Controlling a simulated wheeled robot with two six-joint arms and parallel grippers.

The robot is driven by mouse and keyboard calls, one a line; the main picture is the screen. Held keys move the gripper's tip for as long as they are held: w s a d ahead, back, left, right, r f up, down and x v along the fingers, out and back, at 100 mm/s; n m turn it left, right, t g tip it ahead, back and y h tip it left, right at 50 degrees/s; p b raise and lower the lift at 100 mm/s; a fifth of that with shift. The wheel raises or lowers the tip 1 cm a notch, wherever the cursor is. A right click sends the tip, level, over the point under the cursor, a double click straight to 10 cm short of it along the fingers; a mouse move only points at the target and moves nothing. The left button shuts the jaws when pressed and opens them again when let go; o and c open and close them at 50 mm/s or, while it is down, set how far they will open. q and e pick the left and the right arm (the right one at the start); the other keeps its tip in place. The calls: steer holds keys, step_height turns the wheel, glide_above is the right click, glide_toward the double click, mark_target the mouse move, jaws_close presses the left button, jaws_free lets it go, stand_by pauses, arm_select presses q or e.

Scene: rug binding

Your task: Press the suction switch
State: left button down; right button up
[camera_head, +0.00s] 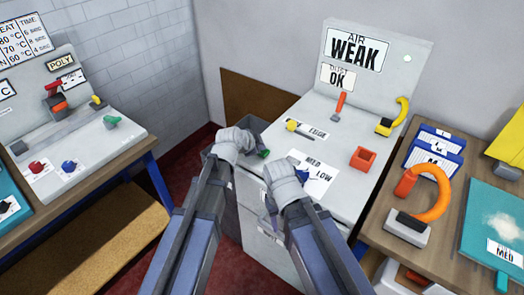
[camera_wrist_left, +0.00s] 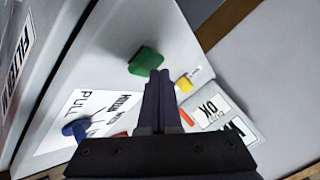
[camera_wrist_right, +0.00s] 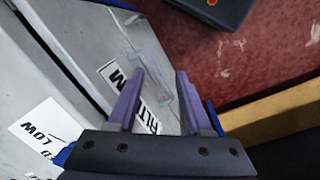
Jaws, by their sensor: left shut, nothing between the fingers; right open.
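A green switch (camera_head: 263,153) sits near the left edge of the grey cabinet's sloped top, and it also shows in the left wrist view (camera_wrist_left: 145,61). I see no label naming it as the suction switch. My left gripper (camera_wrist_left: 157,74) is shut and empty, its tips at the green switch's near edge; whether they touch it I cannot tell. In the head view its wrist hides part of that area. My right gripper (camera_wrist_right: 160,78) is open and empty, over the cabinet's front, lower than the left one.
The cabinet top also carries a yellow knob (camera_head: 292,124), a red lever (camera_head: 341,105), a yellow handle (camera_head: 393,117) and a red box (camera_head: 363,158). A blue knob (camera_wrist_left: 76,129) stands by a PULL label. The upright panel (camera_head: 385,60) reads AIR WEAK, DUST OK. Tables flank the cabinet.

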arm_select(q)
steer(key=shift+f+b, duration=0.35)
stand_by(0.3)
steer(key=shift+r+p, duration=1)
step_height(320, 180, up, 6)
steer(key=p, duration=0.6)
stand_by(1.0)
